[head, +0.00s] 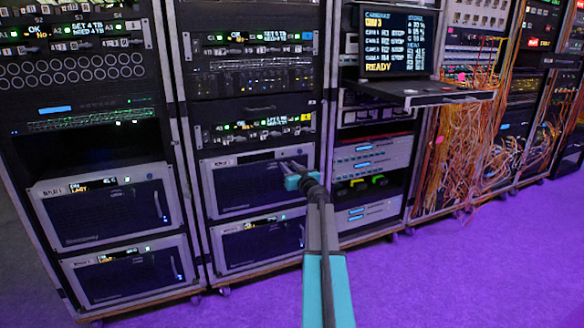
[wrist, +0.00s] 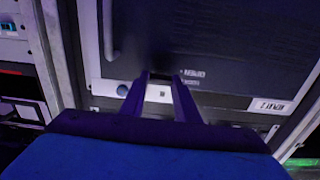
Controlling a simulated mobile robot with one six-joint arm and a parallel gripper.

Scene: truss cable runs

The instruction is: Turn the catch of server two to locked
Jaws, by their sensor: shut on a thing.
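A wide dark-fronted server (head: 240,190) with a light frame sits low in the second rack. I cannot read its number for certain. My gripper (head: 290,166) is at the upper right edge of that server. In the wrist view, the server front (wrist: 215,45) appears upside down, with a label (wrist: 269,105) on its frame. There my gripper (wrist: 161,76) is shut on a small dark part at the frame edge, which I take to be the catch. The fingers and shadow hide most of it, so its turn position cannot be told. A round knob (wrist: 123,90) shows beside the fingers.
A similar server (head: 260,243) sits just below, and two more (head: 105,210) (head: 130,272) fill the left rack. A pull-out screen (head: 397,40) stands out from the rack to the right. Orange cables (head: 460,140) hang further right. The purple floor (head: 450,270) is clear.

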